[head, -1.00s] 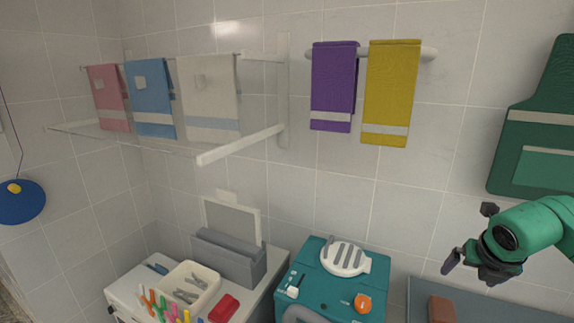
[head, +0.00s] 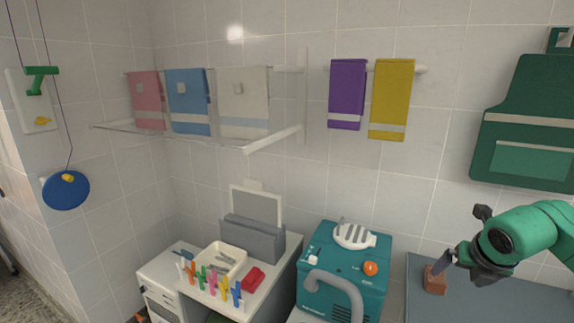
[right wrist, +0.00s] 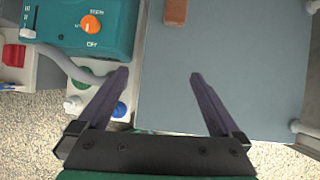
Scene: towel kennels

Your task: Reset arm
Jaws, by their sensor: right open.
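My right gripper (head: 462,236) is in the head view at the lower right, on a green arm, in front of the grey table. In the right wrist view its two dark fingers (right wrist: 160,78) are spread apart with nothing between them. It is open and empty above the front part of the grey table (right wrist: 235,65). My left gripper does not show in any view.
A brown block (head: 434,281) lies on the grey table. A teal machine (head: 343,265) stands left of it. A white cabinet holds a cream tray (head: 221,262), a red item (head: 253,278) and coloured pegs. Towels hang on wall rails, including a yellow towel (head: 391,98).

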